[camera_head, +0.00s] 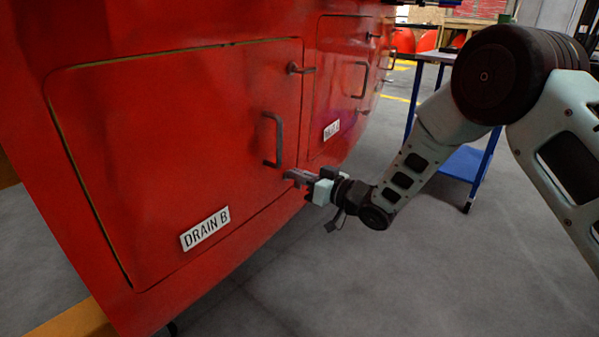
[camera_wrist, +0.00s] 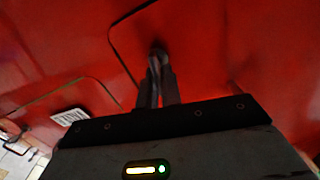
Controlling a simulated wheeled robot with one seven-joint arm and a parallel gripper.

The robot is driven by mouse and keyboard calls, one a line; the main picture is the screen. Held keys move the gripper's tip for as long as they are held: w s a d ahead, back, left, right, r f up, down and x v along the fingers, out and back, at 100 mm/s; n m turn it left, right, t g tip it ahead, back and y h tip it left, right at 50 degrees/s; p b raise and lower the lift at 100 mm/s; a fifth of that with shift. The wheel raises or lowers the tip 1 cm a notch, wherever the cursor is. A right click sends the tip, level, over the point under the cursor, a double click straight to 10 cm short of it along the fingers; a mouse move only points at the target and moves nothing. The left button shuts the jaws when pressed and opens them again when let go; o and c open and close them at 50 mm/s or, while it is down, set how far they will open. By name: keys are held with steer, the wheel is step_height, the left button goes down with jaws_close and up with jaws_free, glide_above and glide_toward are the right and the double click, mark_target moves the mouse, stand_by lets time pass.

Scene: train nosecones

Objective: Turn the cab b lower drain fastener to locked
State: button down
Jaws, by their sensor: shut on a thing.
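The red cab wall carries the drain B door (camera_head: 190,130), which sits flush in its frame with a "DRAIN B" plate (camera_head: 205,228) low on it. A dark handle (camera_head: 274,140) stands on its right side. The upper fastener (camera_head: 300,69) is at the door's upper right edge. My gripper (camera_head: 298,177) is at the lower right edge of this door and shut on the lower drain fastener (camera_wrist: 157,56). In the wrist view the fastener shows as a dark, slim lever between the fingers; its lower part is largely hidden by them.
A second red door (camera_head: 340,85) with its own handle and plate is to the right. A blue-legged cart (camera_head: 465,165) stands behind my arm. Grey floor (camera_head: 340,275) lies open below and right of the cab.

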steer(key=m+p, duration=0.1)
steer(key=m, duration=0.1)
steer(key=m+p, duration=0.1)
steer(key=shift+w+d+m, duration=0.15)
steer(key=shift+w+m, duration=0.05)
steer(key=shift+m, duration=0.2)
steer(key=shift+w+d+f+m+p, duration=0.15)
steer(key=shift+m+p, duration=0.45)
steer(key=shift+m, duration=1.35)
steer(key=shift+a+f+m+p, duration=0.2)
steer(key=shift+m+p, duration=0.45)
steer(key=shift+m, duration=1.35)
steer(key=shift+w+d+f+m+p, duration=0.2)
steer(key=shift+m+p, duration=0.4)
steer(key=shift+m, duration=1.35)
steer(key=shift+s+f, duration=0.1)
steer(key=shift+s, duration=0.05)
steer(key=c, duration=1.6)
jaws_free()
